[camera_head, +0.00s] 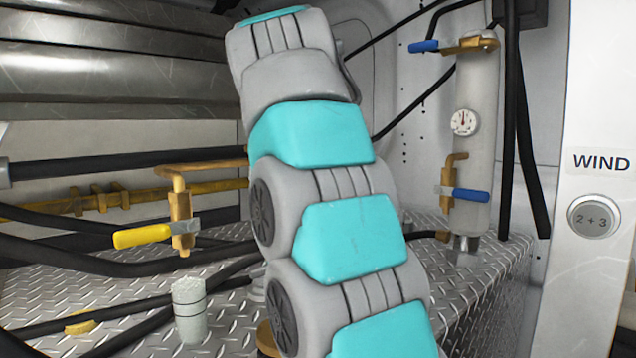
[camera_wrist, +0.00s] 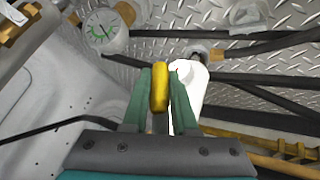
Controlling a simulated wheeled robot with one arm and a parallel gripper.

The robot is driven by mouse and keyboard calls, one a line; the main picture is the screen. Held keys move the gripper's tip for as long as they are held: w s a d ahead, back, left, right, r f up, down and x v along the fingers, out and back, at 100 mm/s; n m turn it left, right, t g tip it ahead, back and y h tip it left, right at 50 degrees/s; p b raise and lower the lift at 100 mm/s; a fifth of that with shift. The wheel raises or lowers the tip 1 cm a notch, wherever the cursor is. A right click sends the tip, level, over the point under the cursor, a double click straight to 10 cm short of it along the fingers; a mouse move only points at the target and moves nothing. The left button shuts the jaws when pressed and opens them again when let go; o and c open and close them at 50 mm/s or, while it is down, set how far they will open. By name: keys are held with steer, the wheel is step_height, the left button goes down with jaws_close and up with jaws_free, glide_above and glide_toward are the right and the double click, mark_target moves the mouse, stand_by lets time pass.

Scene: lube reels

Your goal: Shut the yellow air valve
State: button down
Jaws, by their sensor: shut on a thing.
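In the wrist view, my gripper (camera_wrist: 160,95) has its two green fingers closed around a yellow valve handle (camera_wrist: 160,86), seen nearly end-on. A bright white cylinder (camera_wrist: 190,80) stands just behind and right of it. The valve body under the handle is hidden. In the head view my arm covers the middle, and the gripper and held handle are hidden behind it. Another yellow lever (camera_head: 142,236) sits on a brass valve (camera_head: 181,222) at left, pointing left and nearly level, with no gripper on it.
A round gauge (camera_wrist: 102,30) is beyond the fingers in the wrist view. Two blue-handled valves, upper (camera_head: 424,46) and lower (camera_head: 471,195), sit on a grey cylinder (camera_head: 476,90) at right. Black hoses (camera_head: 130,265) cross the tread-plate floor at left.

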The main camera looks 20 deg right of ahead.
steer(key=c, duration=0.7)
jaws_free()
steer(key=shift+d+h, duration=0.2)
steer(key=shift+h, duration=0.1)
steer(key=shift+d+r+h, duration=0.15)
steer(key=shift+d+h, duration=0.05)
steer(key=shift+h, duration=0.1)
